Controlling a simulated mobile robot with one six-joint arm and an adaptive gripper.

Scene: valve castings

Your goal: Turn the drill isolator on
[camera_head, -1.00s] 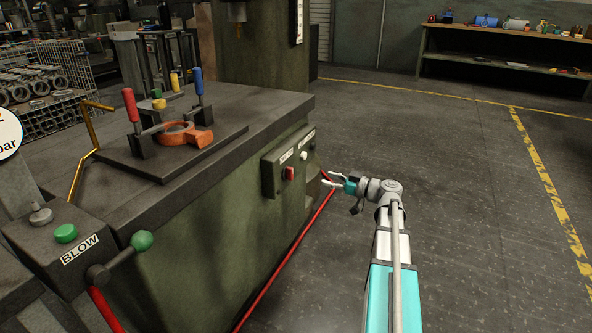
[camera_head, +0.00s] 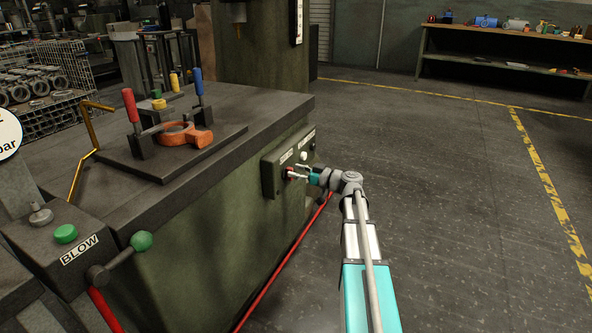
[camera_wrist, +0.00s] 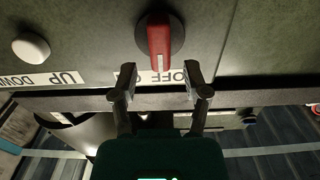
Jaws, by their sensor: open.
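The drill isolator is a red rotary handle (camera_wrist: 159,47) on a dark round base, on the grey-green control box (camera_head: 270,177) at the side of the machine. In the wrist view the handle stands in line with the gap between my fingers, just beyond the tips. A white label (camera_wrist: 128,76) below it reads OFF at one end; its other end is partly hidden by a finger. My gripper (camera_wrist: 160,83) is open and empty, its fingertips close to the handle. In the head view my gripper (camera_head: 294,172) covers most of the handle.
A white round knob (camera_wrist: 31,47) with an UP DOWN label (camera_wrist: 40,80) sits beside the handle. The machine table (camera_head: 240,107) carries an orange casting (camera_head: 186,136) and clamps. A BLOW box (camera_head: 65,250) stands front left. Floor to the right is clear.

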